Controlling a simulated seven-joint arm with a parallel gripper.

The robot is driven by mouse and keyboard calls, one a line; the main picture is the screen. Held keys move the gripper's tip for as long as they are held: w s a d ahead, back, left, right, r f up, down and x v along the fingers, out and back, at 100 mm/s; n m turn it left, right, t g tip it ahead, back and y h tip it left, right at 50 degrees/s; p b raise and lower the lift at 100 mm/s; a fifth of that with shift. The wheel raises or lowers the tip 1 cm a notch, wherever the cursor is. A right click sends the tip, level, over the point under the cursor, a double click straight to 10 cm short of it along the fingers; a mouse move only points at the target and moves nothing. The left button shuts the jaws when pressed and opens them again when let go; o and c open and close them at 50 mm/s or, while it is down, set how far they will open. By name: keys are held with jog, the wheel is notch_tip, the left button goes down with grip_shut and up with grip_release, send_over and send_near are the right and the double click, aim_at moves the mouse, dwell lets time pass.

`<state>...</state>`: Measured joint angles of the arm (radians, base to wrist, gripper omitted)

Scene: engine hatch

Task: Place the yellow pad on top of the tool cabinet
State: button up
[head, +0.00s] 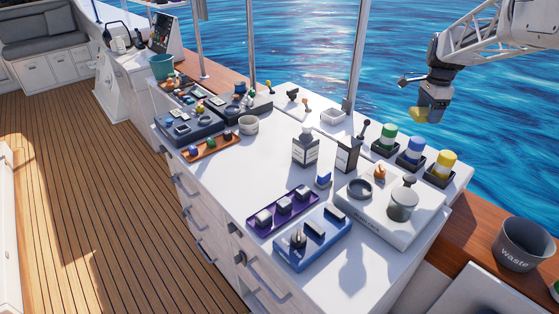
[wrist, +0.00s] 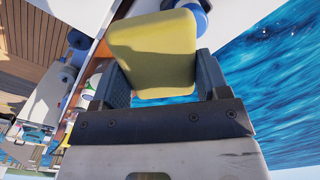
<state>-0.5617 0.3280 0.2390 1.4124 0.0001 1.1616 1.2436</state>
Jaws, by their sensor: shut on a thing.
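My gripper (head: 430,110) is raised at the upper right of the head view, with the sea behind it. It is shut on the yellow pad (head: 418,115). The pad fills the upper middle of the wrist view (wrist: 155,52), held between the two dark fingers. The tool cabinet (head: 280,160) is the long white cabinet with drawers in the middle of the head view. The pad is in the air, apart from the cabinet top.
Bottles with green, blue and yellow bands (head: 441,168) stand at the cabinet's right end. A white tray with grey cups (head: 385,225), a blue block (head: 312,238) and a purple tray (head: 282,213) crowd the front. A waste bin (head: 523,243) is at right. Bare top lies around the middle.

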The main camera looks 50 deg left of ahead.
jog(key=s+a+n, duration=0.4)
jog(key=s+a, duration=1.2)
jog(key=a, duration=0.2)
jog(key=n, duration=0.4)
send_over(269, 172)
notch_tip(269, 172, down, 10)
jog(key=shift+a+f, duration=0.1)
jog(key=shift+f, duration=0.4)
jog(key=shift+f, duration=3.15)
jog(key=shift+f, duration=1.85)
jog(key=shift+f, duration=0.1)
